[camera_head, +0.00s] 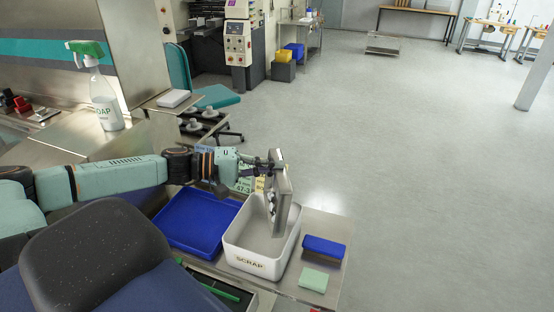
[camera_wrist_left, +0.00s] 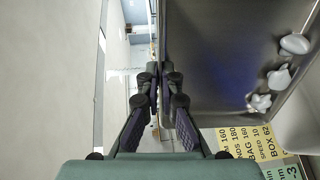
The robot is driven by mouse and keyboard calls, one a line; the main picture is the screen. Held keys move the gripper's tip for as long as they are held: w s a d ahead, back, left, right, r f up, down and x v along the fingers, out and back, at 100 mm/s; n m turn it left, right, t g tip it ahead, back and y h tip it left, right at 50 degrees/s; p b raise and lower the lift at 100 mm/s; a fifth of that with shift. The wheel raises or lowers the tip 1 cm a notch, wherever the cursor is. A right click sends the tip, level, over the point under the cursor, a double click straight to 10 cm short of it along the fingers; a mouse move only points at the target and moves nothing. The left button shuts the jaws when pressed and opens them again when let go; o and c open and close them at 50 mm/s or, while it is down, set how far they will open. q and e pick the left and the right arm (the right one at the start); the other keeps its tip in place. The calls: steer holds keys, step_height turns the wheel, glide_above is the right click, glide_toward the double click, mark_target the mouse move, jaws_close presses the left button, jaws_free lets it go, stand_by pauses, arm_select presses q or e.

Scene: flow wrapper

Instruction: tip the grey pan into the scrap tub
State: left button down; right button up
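The grey pan (camera_head: 284,192) is tilted steeply, almost on edge, above the white tub marked SCRAP (camera_head: 258,262). My left gripper (camera_head: 268,168) is shut on the pan's rim. In the left wrist view the gripper (camera_wrist_left: 160,88) has one finger on each side of the wall of the pan (camera_wrist_left: 215,50). Several crumpled white pieces (camera_wrist_left: 279,78) lie inside the pan, towards the right of that view. The part of the tub's inside that I see looks empty; the pan hides the rest. My right gripper is not in view.
A blue tray (camera_head: 196,222) stands left of the tub. A dark blue block (camera_head: 324,247) and a pale green pad (camera_head: 314,280) lie to its right on the steel table. A soap spray bottle (camera_head: 104,100) stands at the far left. Labels with print (camera_wrist_left: 245,143) show below the pan.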

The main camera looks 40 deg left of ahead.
arm_select(q)
steer(key=s+a+f+t+h+b, duration=0.6)
steer(key=s+a+t+h+b, duration=0.2)
steer(key=b, duration=0.7)
steer(key=shift+s+a+f, duration=0.3)
steer(key=shift+s+a, duration=0.5)
steer(key=shift+s, duration=0.45)
stand_by(0.5)
steer(key=shift+r, duration=0.2)
stand_by(1.4)
